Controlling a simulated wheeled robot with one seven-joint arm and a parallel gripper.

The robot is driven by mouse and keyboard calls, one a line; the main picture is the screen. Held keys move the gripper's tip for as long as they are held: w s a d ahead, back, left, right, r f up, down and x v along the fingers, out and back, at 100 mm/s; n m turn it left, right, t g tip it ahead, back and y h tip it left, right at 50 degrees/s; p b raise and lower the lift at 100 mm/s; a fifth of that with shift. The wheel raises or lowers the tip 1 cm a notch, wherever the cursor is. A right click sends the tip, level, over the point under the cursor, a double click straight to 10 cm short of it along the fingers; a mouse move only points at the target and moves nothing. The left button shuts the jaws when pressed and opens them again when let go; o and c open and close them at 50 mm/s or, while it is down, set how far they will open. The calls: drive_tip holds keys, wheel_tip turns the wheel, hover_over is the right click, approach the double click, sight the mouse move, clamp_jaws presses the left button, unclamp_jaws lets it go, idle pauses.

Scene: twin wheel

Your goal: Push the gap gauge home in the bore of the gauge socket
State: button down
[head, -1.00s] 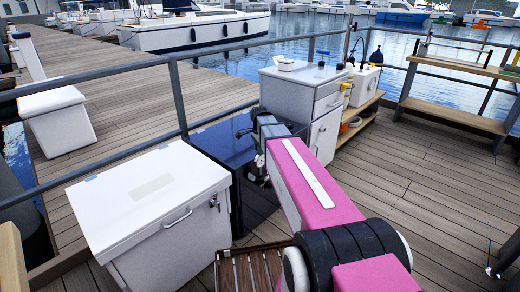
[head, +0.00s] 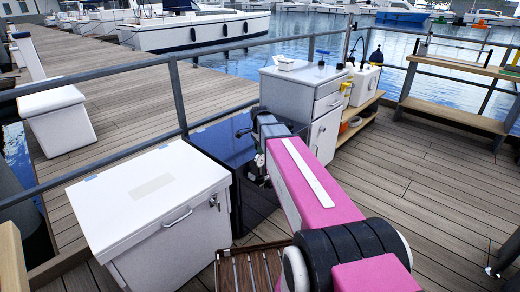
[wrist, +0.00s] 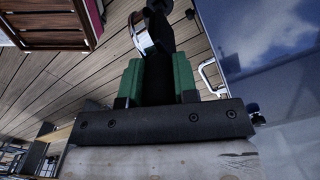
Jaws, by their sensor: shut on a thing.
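In the wrist view my gripper (wrist: 158,72) has its green fingers closed on a dark upright piece, which I take to be the gap gauge (wrist: 158,50). A pale, shiny curved part (wrist: 143,36) shows beside its upper end, and a dark rounded part lies beyond at the top edge. I cannot tell whether either belongs to the gauge socket. The bore is not visible, so I cannot tell how deep the gauge sits. In the head view my gripper (head: 258,162) is small at the dark cabinet, partly hidden by my pink arm.
The glossy dark cabinet (head: 208,142) stands against the railing. A white lidded box (head: 150,195) is at left, a grey drawer cabinet (head: 293,92) behind, and a slatted wooden stool (head: 250,268) in front. Open decking (head: 440,190) lies to the right.

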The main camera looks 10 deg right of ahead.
drive_tip(key=shift+f, duration=2.25)
drive_tip(key=c, duration=0.8)
unclamp_jaws()
wheel_tip(320, 180, up, 11)
drive_tip(key=shift+f, duration=0.1)
drive_tip(key=shift+s, duration=0.1)
